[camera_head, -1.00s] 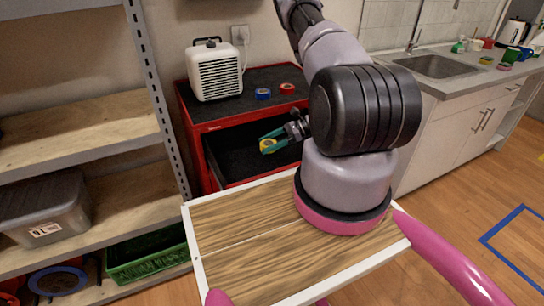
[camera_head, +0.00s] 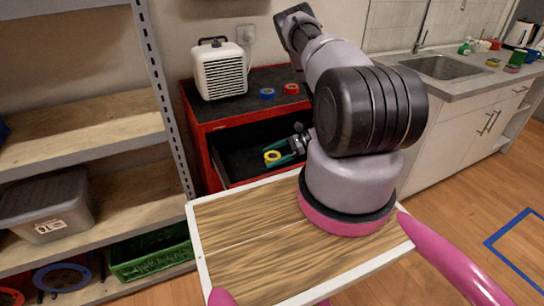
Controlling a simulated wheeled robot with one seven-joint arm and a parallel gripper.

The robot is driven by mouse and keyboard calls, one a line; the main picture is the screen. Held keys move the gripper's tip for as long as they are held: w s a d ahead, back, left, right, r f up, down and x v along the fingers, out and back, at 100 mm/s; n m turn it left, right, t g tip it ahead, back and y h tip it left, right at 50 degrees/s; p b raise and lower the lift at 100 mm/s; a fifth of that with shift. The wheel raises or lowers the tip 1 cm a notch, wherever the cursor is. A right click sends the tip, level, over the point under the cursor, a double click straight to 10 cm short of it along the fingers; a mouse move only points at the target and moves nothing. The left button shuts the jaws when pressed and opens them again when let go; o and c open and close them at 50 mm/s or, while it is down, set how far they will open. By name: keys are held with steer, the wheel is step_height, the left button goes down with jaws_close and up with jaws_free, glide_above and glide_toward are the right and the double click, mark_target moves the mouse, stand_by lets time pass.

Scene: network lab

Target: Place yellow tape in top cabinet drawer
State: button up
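The yellow tape (camera_head: 272,156) is a small roll held between the teal fingers of my gripper (camera_head: 274,155). My gripper is shut on it, inside the outline of the open top drawer (camera_head: 233,166) of the red cabinet (camera_head: 200,130). The drawer is pulled out and dark inside, and its right part is hidden behind my arm. I cannot tell whether the tape touches the drawer floor.
A blue tape (camera_head: 267,93), a red tape (camera_head: 291,89) and a white heater (camera_head: 220,70) sit on the cabinet top. A shelf with a grey bin (camera_head: 50,205) and a green crate (camera_head: 150,255) stands left. A sink counter (camera_head: 470,85) stands right.

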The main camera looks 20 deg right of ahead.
steer(key=shift+d+r, duration=0.2)
steer(key=v, duration=0.6)
steer(key=shift+s+d, duration=0.1)
steer(key=shift+d, duration=0.05)
steer(key=shift+s+d+r, duration=0.1)
steer(key=shift+d+r, duration=0.05)
steer(key=shift+d, duration=0.15)
